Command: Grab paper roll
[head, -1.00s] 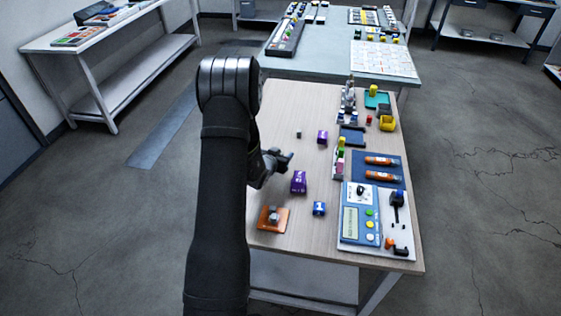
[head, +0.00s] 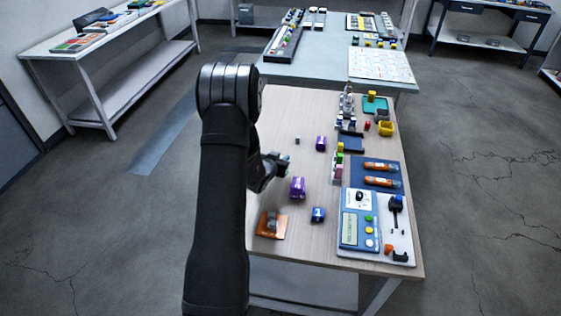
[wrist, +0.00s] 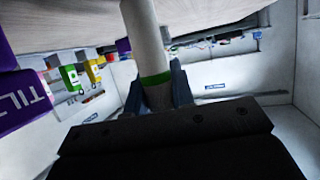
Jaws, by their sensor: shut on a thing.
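My gripper (head: 274,167) is low over the wooden table, just left of the purple box (head: 297,187) in the head view. In the wrist view my gripper (wrist: 157,88) is shut on a pale cylinder (wrist: 147,35) with a green band, which looks like the paper roll. The roll runs from between the blue-grey fingers up past the top edge of that view, so its far end is cut off. In the head view the roll is too small, or too hidden by my gripper, to make out. The purple box also shows at the left in the wrist view (wrist: 22,98), close beside the roll.
A blue mat (head: 375,173) with orange tubes and a blue device (head: 361,220) fill the right side. The wooden table's middle back is fairly clear.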

